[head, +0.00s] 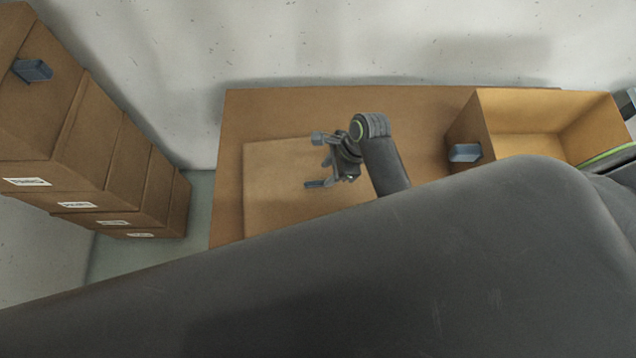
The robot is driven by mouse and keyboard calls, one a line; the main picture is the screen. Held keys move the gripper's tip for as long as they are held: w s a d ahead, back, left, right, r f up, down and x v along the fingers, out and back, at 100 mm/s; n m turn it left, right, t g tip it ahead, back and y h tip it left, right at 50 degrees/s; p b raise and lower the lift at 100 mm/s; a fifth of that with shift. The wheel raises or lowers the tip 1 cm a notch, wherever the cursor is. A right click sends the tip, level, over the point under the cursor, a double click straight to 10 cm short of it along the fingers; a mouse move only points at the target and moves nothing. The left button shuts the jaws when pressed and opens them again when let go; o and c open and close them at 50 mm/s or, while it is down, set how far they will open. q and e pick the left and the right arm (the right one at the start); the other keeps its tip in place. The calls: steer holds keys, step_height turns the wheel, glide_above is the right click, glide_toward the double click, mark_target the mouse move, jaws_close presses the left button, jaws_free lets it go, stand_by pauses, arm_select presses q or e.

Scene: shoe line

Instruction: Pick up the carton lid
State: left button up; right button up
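A flat, light brown square panel (275,195) lies on the brown table; it may be the carton lid, but I cannot be sure. My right gripper (316,162) is over this panel, its two fingers spread apart with nothing between them. I cannot tell how high it is above the panel. My dark arm link hides the panel's near part. My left gripper is not in view.
An open, empty-looking carton (540,118) with a grey block (465,152) on its side stands at the table's right. Stacked labelled cartons (110,165) stand at left, with a grey block (33,70) on the upper one. The table (300,112) is bare behind the panel.

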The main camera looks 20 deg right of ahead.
mark_target(319, 182)
steer(key=shift+p+x, duration=0.45)
steer(key=shift+x, duration=2.4)
jaws_close()
